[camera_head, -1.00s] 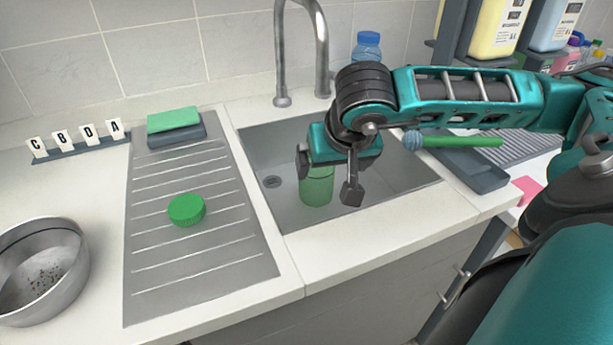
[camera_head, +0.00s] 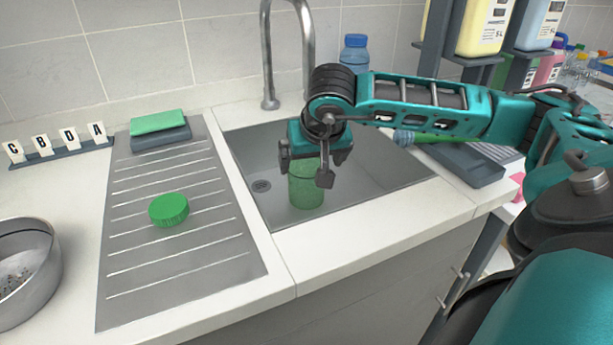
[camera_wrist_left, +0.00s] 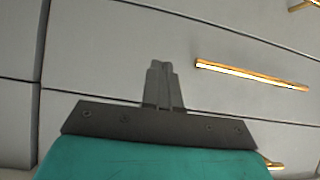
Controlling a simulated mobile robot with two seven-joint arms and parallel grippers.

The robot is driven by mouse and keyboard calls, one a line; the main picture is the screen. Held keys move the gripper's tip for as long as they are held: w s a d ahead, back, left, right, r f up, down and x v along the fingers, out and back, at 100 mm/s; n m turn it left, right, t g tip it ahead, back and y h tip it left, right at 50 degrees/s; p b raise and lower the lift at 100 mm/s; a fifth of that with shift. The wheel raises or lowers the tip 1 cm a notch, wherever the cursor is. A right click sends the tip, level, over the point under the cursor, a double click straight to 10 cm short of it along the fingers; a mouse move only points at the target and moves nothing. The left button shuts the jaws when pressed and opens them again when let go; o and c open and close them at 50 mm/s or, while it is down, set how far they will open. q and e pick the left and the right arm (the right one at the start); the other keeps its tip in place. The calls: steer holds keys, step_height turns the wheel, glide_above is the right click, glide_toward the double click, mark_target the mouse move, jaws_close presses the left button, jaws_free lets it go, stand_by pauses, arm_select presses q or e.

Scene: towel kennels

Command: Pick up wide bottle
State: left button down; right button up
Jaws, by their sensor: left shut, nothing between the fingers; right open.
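A wide green see-through bottle (camera_head: 306,192) stands upright in the sink, and its top is partly hidden by my right gripper. My right gripper (camera_head: 304,170) is open over it, with one finger at each side of its upper part in the picture. I cannot tell whether the fingers touch it. A round green lid (camera_head: 169,210) lies on the drainboard. My left gripper (camera_wrist_left: 164,82) is shut and empty in the left wrist view, in front of grey cabinet fronts. It is outside the head view.
The sink (camera_head: 358,196) has a tall faucet (camera_head: 306,50) behind it. A blue bottle (camera_head: 354,55) stands at the back. The drainboard (camera_head: 190,250) holds a sponge (camera_head: 158,122). A metal bowl (camera_head: 25,270) is at left. A dark tray (camera_head: 470,165) lies right of the sink.

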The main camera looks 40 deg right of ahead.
steer(key=w+d, duration=0.1)
steer(key=w, duration=0.2)
steer(key=w+d+f, duration=0.1)
steer(key=shift+w+d, duration=0.3)
steer(key=shift+c, duration=0.3)
steer(key=c, duration=1.3)
